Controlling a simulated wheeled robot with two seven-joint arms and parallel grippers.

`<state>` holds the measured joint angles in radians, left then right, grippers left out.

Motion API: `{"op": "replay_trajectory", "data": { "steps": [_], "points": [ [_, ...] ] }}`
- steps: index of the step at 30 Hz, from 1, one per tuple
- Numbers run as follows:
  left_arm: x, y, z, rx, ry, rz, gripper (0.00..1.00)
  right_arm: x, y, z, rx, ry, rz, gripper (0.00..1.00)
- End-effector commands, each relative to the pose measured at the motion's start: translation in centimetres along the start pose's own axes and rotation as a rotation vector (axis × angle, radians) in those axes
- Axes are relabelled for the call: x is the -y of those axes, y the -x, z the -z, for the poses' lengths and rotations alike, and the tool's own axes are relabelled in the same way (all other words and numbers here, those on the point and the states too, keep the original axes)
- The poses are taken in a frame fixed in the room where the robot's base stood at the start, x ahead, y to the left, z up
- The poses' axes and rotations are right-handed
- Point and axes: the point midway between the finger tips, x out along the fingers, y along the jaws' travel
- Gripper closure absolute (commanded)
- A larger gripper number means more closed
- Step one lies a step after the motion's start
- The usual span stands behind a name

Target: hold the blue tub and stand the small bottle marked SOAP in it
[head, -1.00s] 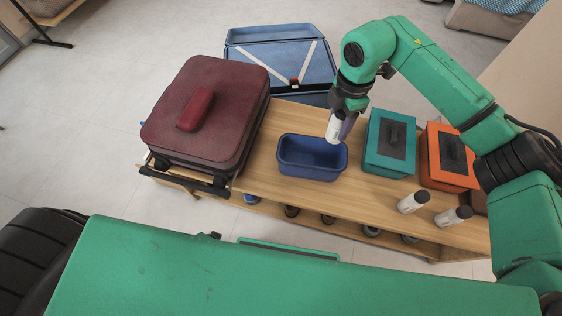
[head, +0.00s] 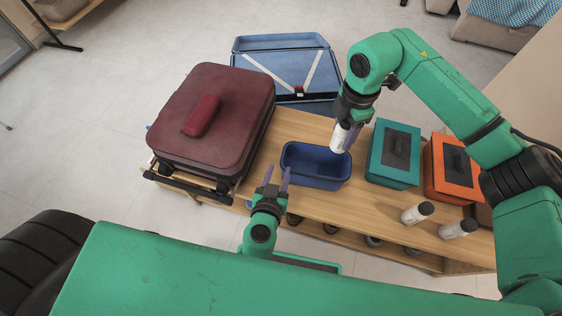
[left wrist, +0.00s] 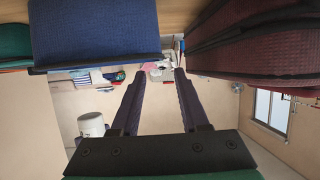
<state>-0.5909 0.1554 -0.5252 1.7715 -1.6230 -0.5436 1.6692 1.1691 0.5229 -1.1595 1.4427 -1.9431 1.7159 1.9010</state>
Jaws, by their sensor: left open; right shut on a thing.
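The blue tub (head: 318,181) stands upright on the wooden bench top and looks empty. My right gripper (head: 345,125) is shut on a small white bottle (head: 340,138), held above the tub's far right part. I cannot read the bottle's marking. My left gripper (head: 277,170) is open and empty, at the bench's front edge, just left of the tub and apart from it. In the left wrist view the tub (left wrist: 95,30) is at the upper left, outside the open fingers (left wrist: 161,75).
A teal box (head: 392,155) and an orange box (head: 452,168) are right of the tub. An open blue suitcase (head: 288,72) lies behind the bench.

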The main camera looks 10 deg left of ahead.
Motion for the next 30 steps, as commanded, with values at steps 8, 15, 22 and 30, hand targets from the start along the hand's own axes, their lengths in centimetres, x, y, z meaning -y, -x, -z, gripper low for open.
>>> {"op": "replay_trajectory", "data": {
  "steps": [8,15,22,30],
  "points": [
    [0.0,-6.6,0.0,0.0,-0.002,0.001,0.55,0.0,0.0,0.0,0.0,0.0,-0.001,1.0],
    [0.1,-8.7,-0.1,0.003,-0.001,0.001,0.55,0.0,0.0,0.0,0.0,0.0,-0.001,1.0],
    [0.1,-8.7,-0.1,0.003,-0.001,0.001,0.71,0.0,0.0,0.0,0.0,0.0,-0.001,1.0],
    [0.1,-8.7,-0.1,0.003,-0.002,0.001,1.0,0.0,-0.2,0.0,-0.001,0.0,0.001,1.0]
  ]
}}
